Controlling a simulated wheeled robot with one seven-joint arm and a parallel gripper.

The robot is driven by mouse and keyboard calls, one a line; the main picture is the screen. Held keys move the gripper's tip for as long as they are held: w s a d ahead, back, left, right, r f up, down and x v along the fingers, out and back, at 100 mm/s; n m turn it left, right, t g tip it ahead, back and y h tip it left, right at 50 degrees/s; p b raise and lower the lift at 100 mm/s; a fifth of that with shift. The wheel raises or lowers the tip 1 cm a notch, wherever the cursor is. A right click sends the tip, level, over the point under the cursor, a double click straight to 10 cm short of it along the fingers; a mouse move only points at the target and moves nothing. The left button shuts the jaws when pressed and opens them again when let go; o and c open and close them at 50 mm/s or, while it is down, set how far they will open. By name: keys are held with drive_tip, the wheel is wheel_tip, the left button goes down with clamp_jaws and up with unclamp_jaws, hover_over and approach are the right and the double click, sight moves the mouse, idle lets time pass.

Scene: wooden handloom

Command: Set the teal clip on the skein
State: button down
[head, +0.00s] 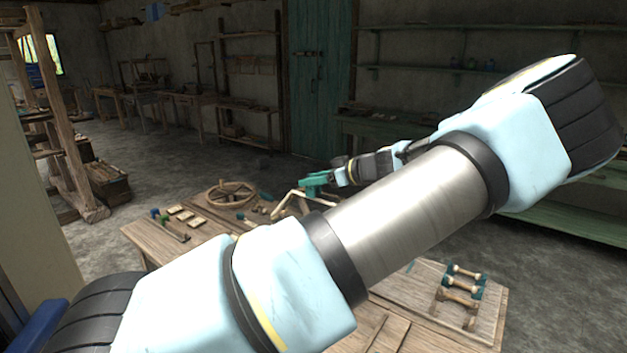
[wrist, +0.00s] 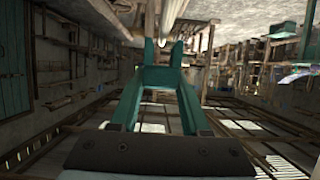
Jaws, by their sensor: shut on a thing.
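My gripper (head: 319,180) is above the far part of the wooden worktable, beyond my arm's thick links. In the wrist view its two green fingers (wrist: 158,95) slant inward and are shut on the teal clip (wrist: 161,76). The clip has two prongs that point away from the gripper. In the head view the clip (head: 309,184) is a small teal patch at the gripper's end, hard to tell from the fingers. I cannot pick out the skein with certainty; my arm hides much of the table.
The worktable (head: 150,238) bears a flat wooden wheel (head: 231,191), several pale blocks (head: 186,215) and a pale wooden frame (head: 291,200) near my gripper. At the right is a rack with teal-ended spools (head: 461,287). Green shelving (head: 560,215) stands behind at the right.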

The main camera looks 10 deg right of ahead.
drive_tip(key=shift+f, duration=0.15)
drive_tip(key=shift+f+b, duration=1.15)
unclamp_jaws()
idle(0.3)
drive_tip(key=shift+r+p, duration=1.3)
drive_tip(key=shift+r, duration=2.2)
